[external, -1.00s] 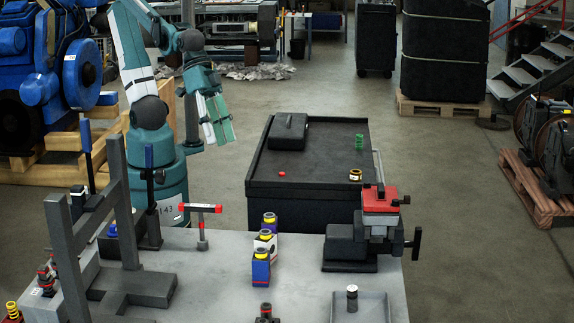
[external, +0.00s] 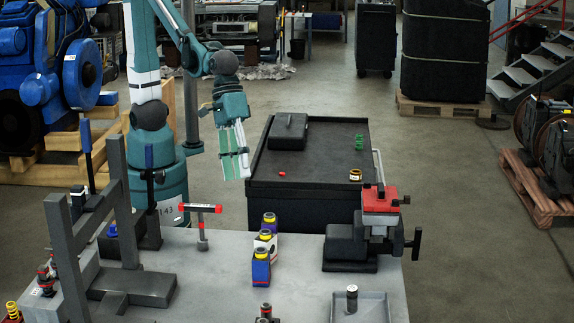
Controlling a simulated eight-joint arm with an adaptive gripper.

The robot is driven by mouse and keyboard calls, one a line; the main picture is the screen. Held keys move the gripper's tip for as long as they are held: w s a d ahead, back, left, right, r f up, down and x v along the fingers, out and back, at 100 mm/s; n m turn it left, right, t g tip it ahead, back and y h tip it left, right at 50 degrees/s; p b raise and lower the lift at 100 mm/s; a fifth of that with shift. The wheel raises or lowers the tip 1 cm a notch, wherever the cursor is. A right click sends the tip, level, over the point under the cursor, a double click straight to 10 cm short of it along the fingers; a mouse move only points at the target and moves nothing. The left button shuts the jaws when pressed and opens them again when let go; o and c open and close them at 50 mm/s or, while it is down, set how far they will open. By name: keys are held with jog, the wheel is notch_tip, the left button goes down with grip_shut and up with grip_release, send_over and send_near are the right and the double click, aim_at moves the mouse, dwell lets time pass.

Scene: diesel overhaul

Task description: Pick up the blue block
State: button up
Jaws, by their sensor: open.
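No plain separate blue block is clear in view. On the grey workbench (external: 225,295), a small bottle-like item with a dark blue body and yellow top (external: 261,270) stands at the front of a short row. A white one (external: 265,241) and another dark blue one (external: 269,223) stand behind it. A small blue piece (external: 112,231) shows at the bench's left, too small to identify. My gripper (external: 237,177) is open and empty, pointing down, left of the black cart and beyond the bench. It is well apart from all these items.
A red-topped vise (external: 378,210), a red-headed hammer (external: 201,220) and a grey stand (external: 130,285) are on the bench.

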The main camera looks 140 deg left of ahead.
aim_at(262, 248)
jog(key=w+f+n, duration=0.3)
jog(key=w+f, duration=0.1)
jog(key=f, duration=0.1)
jog(key=w+d+f+n+g+h, duration=0.1)
jog(key=w+f+n, duration=0.3)
jog(key=f, duration=0.1)
jog(key=w+f+n, duration=0.4)
jog(key=f, duration=0.1)
jog(key=shift+d+h, duration=0.25)
jog(key=shift+h, duration=0.05)
jog(key=shift+f+g, duration=0.15)
jog(key=shift+g, duration=0.15)
jog(key=shift+x, duration=1.25)
jog(key=shift+x, duration=2.6)
jog(key=shift+w+d, duration=0.1)
jog(key=shift+d, duration=0.05)
